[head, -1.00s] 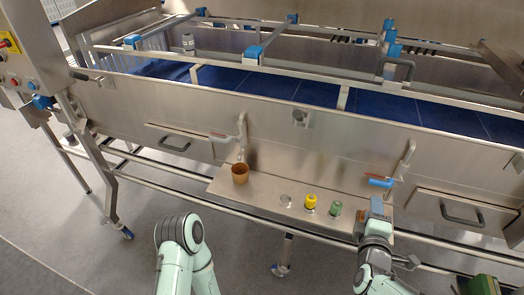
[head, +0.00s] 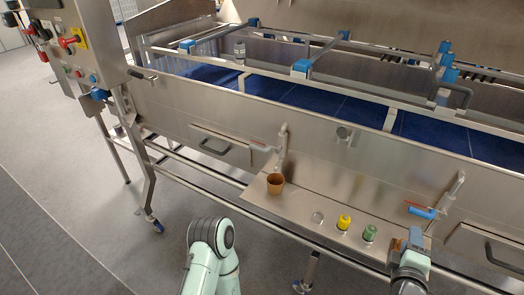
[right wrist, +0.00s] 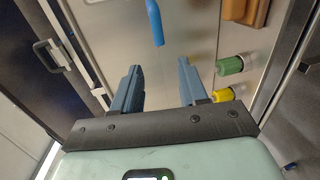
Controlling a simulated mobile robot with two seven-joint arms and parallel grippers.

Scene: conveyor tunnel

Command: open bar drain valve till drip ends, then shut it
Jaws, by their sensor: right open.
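Two drain valves sit on the steel front wall. The right one has a blue handle (head: 421,212) below a slanting pipe (head: 452,188); a blue handle also shows in the right wrist view (right wrist: 155,22). I cannot tell which is the bar drain valve, and no drip is visible. My right gripper (head: 414,238) is just below the blue handle. In the right wrist view, its jaws (right wrist: 156,85) are open and empty, apart from the handle. My left gripper is out of view.
Drawer handles (head: 215,145) project from the wall.

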